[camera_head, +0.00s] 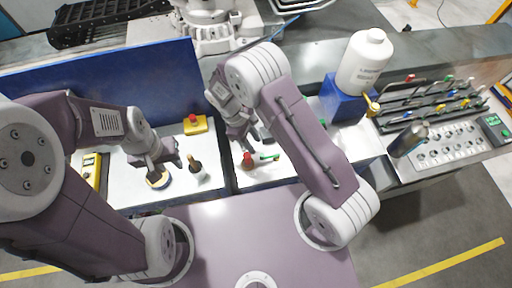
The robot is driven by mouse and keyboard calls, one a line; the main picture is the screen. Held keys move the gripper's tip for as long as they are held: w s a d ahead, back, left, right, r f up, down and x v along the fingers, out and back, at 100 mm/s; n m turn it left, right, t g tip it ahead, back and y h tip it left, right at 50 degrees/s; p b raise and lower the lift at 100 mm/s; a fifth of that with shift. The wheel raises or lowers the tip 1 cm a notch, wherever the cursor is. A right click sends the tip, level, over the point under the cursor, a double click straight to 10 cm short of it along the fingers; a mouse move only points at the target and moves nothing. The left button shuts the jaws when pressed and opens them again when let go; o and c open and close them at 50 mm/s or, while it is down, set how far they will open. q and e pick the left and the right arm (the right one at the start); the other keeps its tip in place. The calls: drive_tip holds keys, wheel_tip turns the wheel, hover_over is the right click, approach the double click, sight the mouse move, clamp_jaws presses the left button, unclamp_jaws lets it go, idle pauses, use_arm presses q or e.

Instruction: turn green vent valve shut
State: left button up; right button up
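A small green lever (268,156), which looks like the vent valve's handle, lies on the white panel in the middle, just right of a red knob (247,159). Its far end is close to my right arm, and its exact turn angle is too small to tell. My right gripper (246,141) points down just above the red knob and the green lever, apparently open, with no clear contact.
A yellow box with a red button (195,124) and a black-and-brass fitting (196,168) stand between my grippers. A white bottle (365,60) on a blue block (343,104) stands right, beside a rack of coloured handles (430,100). A blue wall (110,92) runs behind the left panel.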

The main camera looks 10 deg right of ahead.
sight(261, 154)
drive_tip(key=p+x, duration=0.3)
drive_tip(key=x, duration=0.5)
drive_tip(key=shift+d, duration=0.1)
drive_tip(key=shift+d+f, duration=0.2)
drive_tip(key=shift+f, duration=0.35)
clamp_jaws()
drive_tip(key=shift+s+f, duration=0.1)
drive_tip(key=shift+s, duration=0.15)
idle(0.5)
